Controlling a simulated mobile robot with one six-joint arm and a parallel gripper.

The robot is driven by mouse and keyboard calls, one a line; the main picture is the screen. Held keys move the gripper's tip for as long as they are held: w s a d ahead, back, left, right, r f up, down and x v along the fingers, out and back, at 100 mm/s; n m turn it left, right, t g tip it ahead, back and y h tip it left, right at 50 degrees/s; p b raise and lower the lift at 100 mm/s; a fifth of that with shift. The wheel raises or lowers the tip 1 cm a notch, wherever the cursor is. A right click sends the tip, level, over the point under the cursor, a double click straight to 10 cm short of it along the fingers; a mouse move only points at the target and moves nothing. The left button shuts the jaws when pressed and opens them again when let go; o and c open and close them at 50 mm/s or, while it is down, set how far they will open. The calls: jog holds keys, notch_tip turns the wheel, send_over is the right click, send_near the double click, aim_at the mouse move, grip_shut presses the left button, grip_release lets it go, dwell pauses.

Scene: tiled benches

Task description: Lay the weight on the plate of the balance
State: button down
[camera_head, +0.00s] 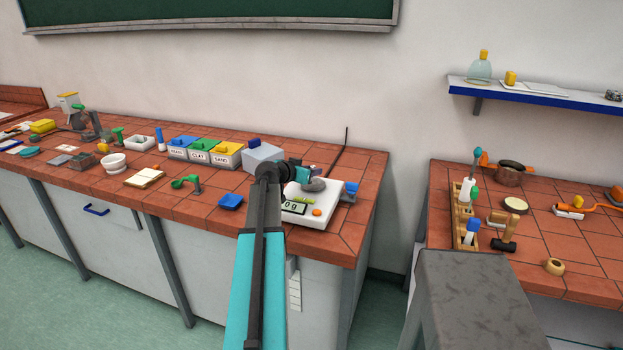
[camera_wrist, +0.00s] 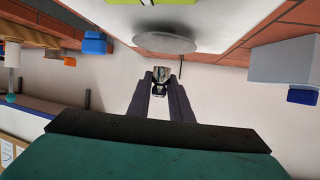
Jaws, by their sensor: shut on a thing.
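The balance (camera_head: 328,199) is a white box with a display reading 0 g and an orange button, near the right end of the left bench. Its round grey plate (camera_head: 314,185) looks bare; the plate also shows in the wrist view (camera_wrist: 165,43), which looks upside down. My gripper (camera_wrist: 160,85) is shut on the weight (camera_wrist: 160,74), a small shiny metal piece between the fingertips. A strip of wall shows between weight and plate, so they look apart. In the head view my gripper (camera_head: 302,174) is beside and above the plate; the weight cannot be made out there.
A grey box (camera_head: 263,155) stands behind left of the balance, and a blue item (camera_head: 350,190) at its right. Labelled bins (camera_head: 200,148) stand further left. A gap separates the right bench (camera_head: 585,245).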

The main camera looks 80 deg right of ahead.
jog(key=shift+f+p, duration=0.4)
jog(key=shift+f, duration=0.9)
jog(key=shift+f, duration=0.15)
jog(key=c, duration=1.6)
grip_release()
jog(key=shift+r, duration=0.2)
jog(key=shift+w+a+r, duration=0.1)
jog(key=shift+w+a, duration=0.1)
jog(key=shift+a, duration=0.3)
jog(key=b+v, duration=0.2)
jog(key=v, duration=0.7)
jog(key=shift+b, duration=0.4)
jog(key=shift+v, duration=0.95)
jog(key=shift+r, duration=0.1)
